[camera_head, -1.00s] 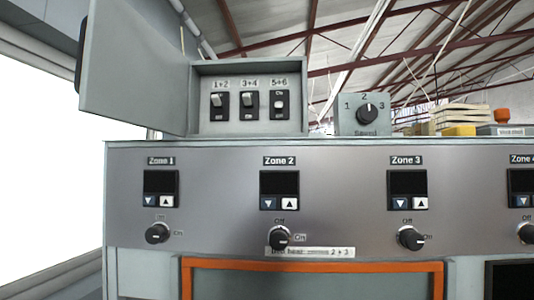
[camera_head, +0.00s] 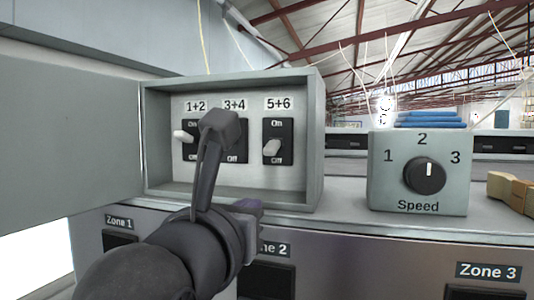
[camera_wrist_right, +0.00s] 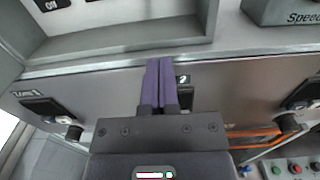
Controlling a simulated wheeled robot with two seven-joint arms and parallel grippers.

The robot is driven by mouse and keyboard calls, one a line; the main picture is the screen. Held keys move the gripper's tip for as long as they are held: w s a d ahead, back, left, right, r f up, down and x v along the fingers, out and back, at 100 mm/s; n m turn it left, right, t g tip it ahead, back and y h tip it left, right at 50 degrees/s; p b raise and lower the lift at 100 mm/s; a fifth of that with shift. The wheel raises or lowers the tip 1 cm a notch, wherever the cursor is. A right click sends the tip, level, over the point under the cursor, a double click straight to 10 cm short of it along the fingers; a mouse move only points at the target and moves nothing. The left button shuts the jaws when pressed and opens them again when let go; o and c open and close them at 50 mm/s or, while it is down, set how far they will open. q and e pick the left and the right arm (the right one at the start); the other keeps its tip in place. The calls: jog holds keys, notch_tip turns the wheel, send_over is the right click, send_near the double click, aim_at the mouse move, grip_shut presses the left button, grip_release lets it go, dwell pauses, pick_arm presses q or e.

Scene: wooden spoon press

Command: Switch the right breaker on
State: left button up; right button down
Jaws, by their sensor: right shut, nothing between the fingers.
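The right breaker, labelled 5+6 (camera_head: 272,147), is in the open grey box in the head view; its white lever sits low, towards Off. My right gripper (camera_head: 250,207) is below the box's front edge, lower and left of that breaker and apart from it. In the right wrist view its purple fingers (camera_wrist_right: 160,62) are shut together and empty, in front of the panel near the Zone 2 label. My left gripper is not in view.
The box's door (camera_head: 70,130) is swung open to the left. The box's side wall (camera_head: 315,140) stands close right of breaker 5+6. A speed dial box (camera_head: 418,190) stands further right. The zone panel (camera_head: 360,255) is below.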

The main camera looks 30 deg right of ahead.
jog(key=p, duration=0.4)
send_near(279, 164)
jog(key=w+d+f, duration=0.1)
jog(key=w+d, duration=0.1)
jog(key=w+d+f, duration=0.1)
jog(key=d, duration=0.1)
jog(key=shift+w+f, duration=0.4)
notch_tip(279, 164, up, 3)
jog(key=p, duration=0.3)
jog(key=shift+s+a, duration=0.15)
jog(key=shift+s+a+r, duration=0.15)
jog(key=shift+a+r, duration=0.1)
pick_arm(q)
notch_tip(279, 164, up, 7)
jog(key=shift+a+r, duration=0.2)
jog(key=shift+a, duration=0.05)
pick_arm(e)
jog(key=shift+d+f, duration=0.1)
